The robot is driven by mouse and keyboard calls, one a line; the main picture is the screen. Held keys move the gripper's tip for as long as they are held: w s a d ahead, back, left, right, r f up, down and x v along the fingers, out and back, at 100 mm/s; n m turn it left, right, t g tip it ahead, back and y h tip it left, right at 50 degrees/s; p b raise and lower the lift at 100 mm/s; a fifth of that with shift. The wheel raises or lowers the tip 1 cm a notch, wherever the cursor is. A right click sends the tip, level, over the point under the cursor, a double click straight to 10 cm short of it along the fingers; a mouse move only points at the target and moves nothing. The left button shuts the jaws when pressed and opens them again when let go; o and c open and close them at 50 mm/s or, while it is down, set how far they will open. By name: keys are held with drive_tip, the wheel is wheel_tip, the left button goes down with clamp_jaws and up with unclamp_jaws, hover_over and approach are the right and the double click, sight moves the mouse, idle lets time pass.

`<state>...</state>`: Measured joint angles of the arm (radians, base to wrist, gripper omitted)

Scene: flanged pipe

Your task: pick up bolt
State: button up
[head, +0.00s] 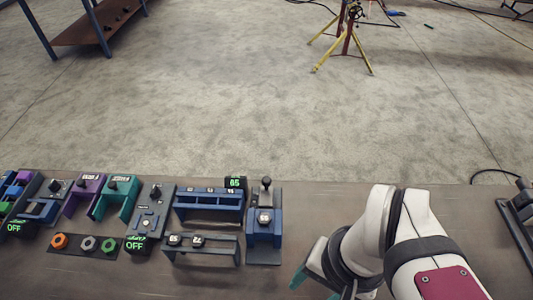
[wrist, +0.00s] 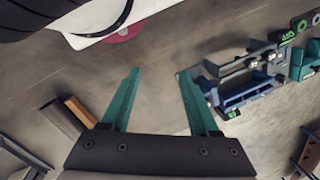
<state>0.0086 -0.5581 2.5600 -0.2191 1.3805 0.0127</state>
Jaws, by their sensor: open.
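My gripper (wrist: 160,72) has two teal fingers spread wide apart, with only bare bench showing between them in the wrist view. In the head view it hangs low over the bench, right of the fixtures, partly hidden by my white arm. I cannot pick out a bolt for certain. Small grey-and-dark heads sit on the low rack (head: 203,251), on the blue rack (head: 208,203) behind it and on the blue stand (head: 264,240) to the right. They are too small to tell if they are bolts. Part of the racks also shows right of the fingers in the wrist view (wrist: 243,95).
Purple (head: 85,198) and teal (head: 118,196) brackets stand further left. A strip with orange, grey and green rings (head: 89,244) lies in front. A brown and dark block (wrist: 62,122) lies left of my fingers. The bench (head: 325,210) beyond my gripper is clear.

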drive_tip(key=shift+o, duration=0.9)
wheel_tip(320, 180, up, 4)
drive_tip(key=m+h, duration=0.2)
drive_tip(key=m, duration=1)
hover_over(264, 218)
drive_tip(key=d, duration=0.1)
drive_tip(key=f, duration=1)
drive_tip(key=a+f, duration=0.1)
drive_tip(key=f, duration=0.4)
drive_tip(key=shift+f, duration=0.3)
clamp_jaws()
